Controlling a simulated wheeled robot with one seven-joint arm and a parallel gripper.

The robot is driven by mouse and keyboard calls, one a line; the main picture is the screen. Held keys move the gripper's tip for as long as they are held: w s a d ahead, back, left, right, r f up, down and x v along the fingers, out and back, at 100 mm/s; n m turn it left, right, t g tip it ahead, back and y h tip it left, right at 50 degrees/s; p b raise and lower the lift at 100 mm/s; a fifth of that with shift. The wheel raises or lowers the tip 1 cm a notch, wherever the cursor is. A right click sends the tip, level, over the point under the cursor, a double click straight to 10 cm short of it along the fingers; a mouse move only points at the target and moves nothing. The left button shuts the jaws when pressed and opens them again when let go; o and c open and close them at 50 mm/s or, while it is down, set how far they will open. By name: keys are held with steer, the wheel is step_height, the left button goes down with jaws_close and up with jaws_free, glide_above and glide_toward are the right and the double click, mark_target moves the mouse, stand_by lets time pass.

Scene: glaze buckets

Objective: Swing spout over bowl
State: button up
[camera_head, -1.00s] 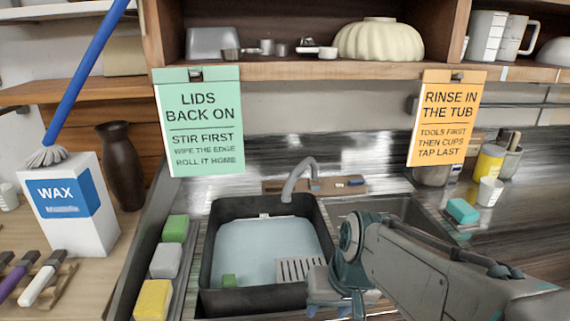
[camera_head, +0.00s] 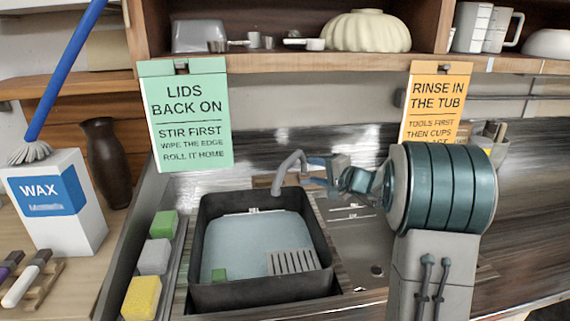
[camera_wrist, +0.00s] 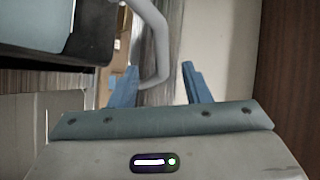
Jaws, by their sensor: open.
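The grey curved spout (camera_head: 287,171) rises behind the sink and its tip hangs over the back edge of the dark basin (camera_head: 208,219), which holds pale water. My gripper (camera_head: 312,170) is at the right of the spout, pointing left at it. In the wrist view the spout (camera_wrist: 158,45) passes in front of and partly between the two blue fingers of my gripper (camera_wrist: 165,85), which are apart. I cannot tell whether either finger touches it.
A green sign (camera_head: 190,120) and an orange sign (camera_head: 435,105) hang from the shelf above. Sponges (camera_head: 154,257) line the left ledge. A wax box (camera_head: 58,200) and brown vase (camera_head: 108,165) stand farther left. The counter at right is partly behind my arm.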

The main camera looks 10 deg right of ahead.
mark_target(292, 163)
steer(key=p+x, duration=0.3)
steer(key=x, duration=1)
steer(key=shift+w+p, duration=0.3)
steer(key=shift+w, duration=0.2)
steer(key=shift+c, duration=0.3)
jaws_close()
